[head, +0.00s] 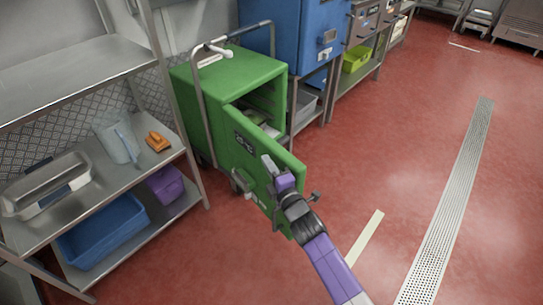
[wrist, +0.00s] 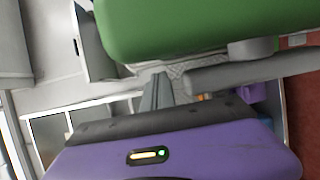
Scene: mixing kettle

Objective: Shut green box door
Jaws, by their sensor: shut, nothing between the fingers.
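The green box (head: 236,82) stands on a wheeled frame left of the middle in the head view. Its green door (head: 250,150) is swung open toward me, with a dark label and a metal latch on its outer face. Pale items show inside through the gap. My gripper (head: 268,161) is shut and empty, at the door's outer face near its free edge; I cannot tell whether it touches. In the wrist view a large green surface (wrist: 210,25) is close at the top, and my purple wrist housing fills the bottom.
A metal shelf (head: 60,225) at left holds a clear jug (head: 117,140), a steel tray (head: 48,187), an orange item (head: 157,141) and a blue bin (head: 103,228). A blue cabinet (head: 290,35) stands behind the box. The red floor at right is clear.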

